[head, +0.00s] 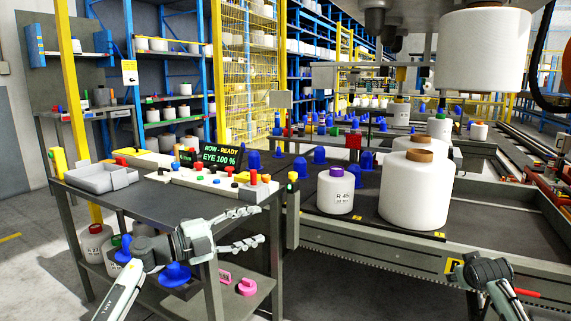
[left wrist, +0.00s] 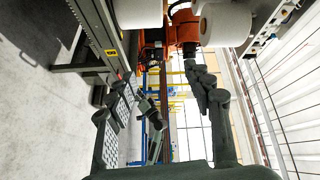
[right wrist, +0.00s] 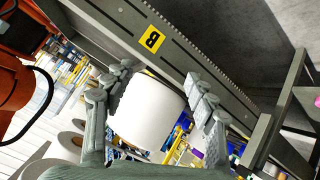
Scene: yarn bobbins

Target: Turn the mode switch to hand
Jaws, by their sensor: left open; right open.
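The white control panel (head: 207,182) lies on the dark table in the head view, with several coloured buttons and knobs along it. I cannot tell which of them is the mode switch, and its setting is too small to read. My right gripper (right wrist: 164,84) is open at the lower right of the head view, far from the panel.
A grey tray (head: 98,177) sits at the table's left. Large white bobbins (head: 414,195) stand on the conveyor to the right. A red-topped post (head: 266,186) stands at the panel's right end.

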